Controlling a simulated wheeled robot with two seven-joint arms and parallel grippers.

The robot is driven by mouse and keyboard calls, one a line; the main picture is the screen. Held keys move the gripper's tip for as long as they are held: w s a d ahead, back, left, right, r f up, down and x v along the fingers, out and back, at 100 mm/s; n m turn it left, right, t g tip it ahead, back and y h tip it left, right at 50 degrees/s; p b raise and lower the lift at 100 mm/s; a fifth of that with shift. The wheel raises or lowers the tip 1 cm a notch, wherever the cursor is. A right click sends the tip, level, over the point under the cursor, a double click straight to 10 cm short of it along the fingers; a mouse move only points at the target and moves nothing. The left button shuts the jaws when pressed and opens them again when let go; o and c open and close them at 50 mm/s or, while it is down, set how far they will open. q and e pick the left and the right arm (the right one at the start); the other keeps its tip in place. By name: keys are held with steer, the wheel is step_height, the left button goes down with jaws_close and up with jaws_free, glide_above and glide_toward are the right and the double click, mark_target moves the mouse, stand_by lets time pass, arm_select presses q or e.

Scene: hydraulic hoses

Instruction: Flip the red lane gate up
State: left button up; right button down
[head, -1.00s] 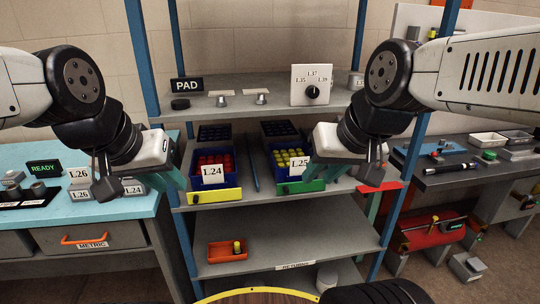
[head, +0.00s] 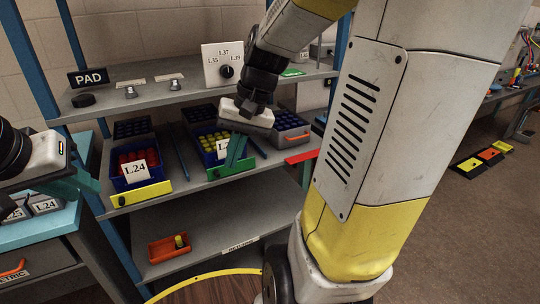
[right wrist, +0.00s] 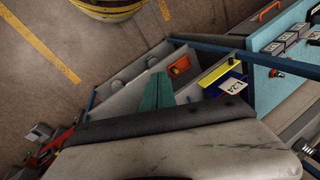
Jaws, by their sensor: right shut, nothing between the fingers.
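The red lane gate (head: 301,156) is a flat red strip at the front of the right-hand lane on the middle shelf. It looks lowered, sticking outward, unlike the upright yellow gate (head: 140,195). My right gripper (head: 236,152) has its teal fingers together and empty, pointing down before the L.25 bin, left of the red gate. Its fingers (right wrist: 158,92) also show in the right wrist view, where I cannot make out the red gate. My left gripper (head: 86,182) is at the left edge, partly cut off, left of the L.24 bin; its opening is unclear.
Blue bins L.24 (head: 133,166) and L.25 (head: 218,140) stand left of a grey drawer-like bin (head: 290,134). An orange tray (head: 170,248) sits on the lower shelf. My right arm blocks much of the shelf's right side. The teal bench (head: 40,228) is at left.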

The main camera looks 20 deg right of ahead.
steer(key=w+d+f+m+t+y, duration=0.2)
steer(key=w+d+f+m+y, duration=0.35)
steer(key=w+f+y, duration=0.35)
steer(key=w+d+f+m+t+y, duration=0.1)
steer(key=w+d+f+m+y, duration=0.4)
steer(key=f, duration=0.6)
steer(key=s+d+f+m+t+h, duration=0.1)
steer(key=d+f+m+t+h, duration=0.7)
steer(key=d+m+t, duration=0.2)
steer(key=s+d+f+m+t+h, duration=0.2)
steer(key=d+f+m+t+h, duration=0.6)
steer(key=d+m+t, duration=0.3)
steer(key=shift+s+d+f+m+t, duration=0.15)
steer(key=shift+s+d+m+t, duration=0.15)
steer(key=shift+m, duration=0.35)
glide_toward(300, 160)
steer(key=w+f, duration=0.1)
steer(key=w, duration=0.3)
steer(key=r, duration=0.3)
steer(key=shift+w+d, duration=0.1)
steer(key=shift+w, duration=0.3)
steer(key=shift+w+r, duration=0.1)
steer(key=shift+r, duration=0.45)
